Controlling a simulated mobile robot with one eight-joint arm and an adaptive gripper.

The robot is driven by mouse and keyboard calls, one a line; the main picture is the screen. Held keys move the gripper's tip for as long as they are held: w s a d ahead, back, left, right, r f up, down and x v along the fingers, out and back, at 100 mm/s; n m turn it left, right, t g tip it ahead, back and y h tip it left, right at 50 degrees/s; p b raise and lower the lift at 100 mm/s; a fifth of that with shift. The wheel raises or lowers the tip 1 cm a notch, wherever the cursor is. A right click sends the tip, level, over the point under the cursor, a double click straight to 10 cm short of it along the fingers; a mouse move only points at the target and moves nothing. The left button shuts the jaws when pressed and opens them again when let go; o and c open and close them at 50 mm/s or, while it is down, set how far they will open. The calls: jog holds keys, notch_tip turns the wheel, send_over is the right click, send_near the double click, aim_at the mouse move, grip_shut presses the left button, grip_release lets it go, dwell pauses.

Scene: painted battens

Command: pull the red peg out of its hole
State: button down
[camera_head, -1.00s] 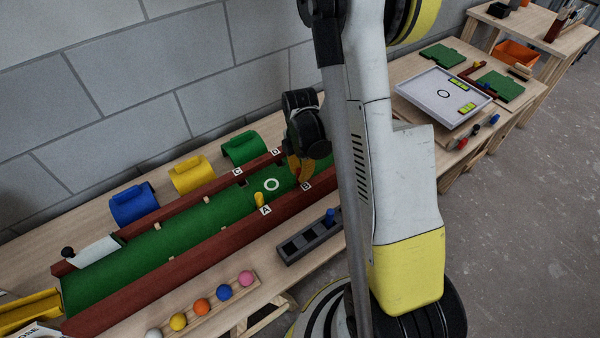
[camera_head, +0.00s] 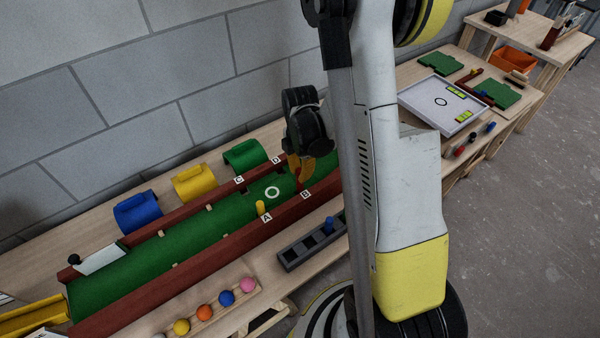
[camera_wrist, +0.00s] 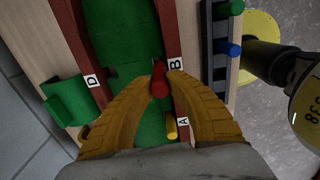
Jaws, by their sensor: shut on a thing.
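The red peg (camera_wrist: 159,84) is between the two yellow fingertips of my gripper (camera_wrist: 161,80) in the wrist view, beside the label B. The fingers are shut on it. In the head view my gripper (camera_head: 299,168) is over the green channel near B, pointing down. The peg's lower end is hard to make out, so I cannot tell whether it is still in its hole. A yellow peg (camera_wrist: 171,126) stands in the channel by label A and also shows in the head view (camera_head: 260,208).
Dark red battens (camera_head: 215,257) wall the green channel (camera_head: 150,262) on both sides. A grey slotted rack (camera_head: 305,250) with a blue peg (camera_head: 328,226) lies in front. Green, yellow and blue arches stand behind, and several balls lie at the front left.

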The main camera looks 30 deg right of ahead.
dwell(0.5)
jog(key=shift+r+p, duration=0.9)
jog(key=shift+r, duration=0.65)
jog(key=shift+f, duration=0.1)
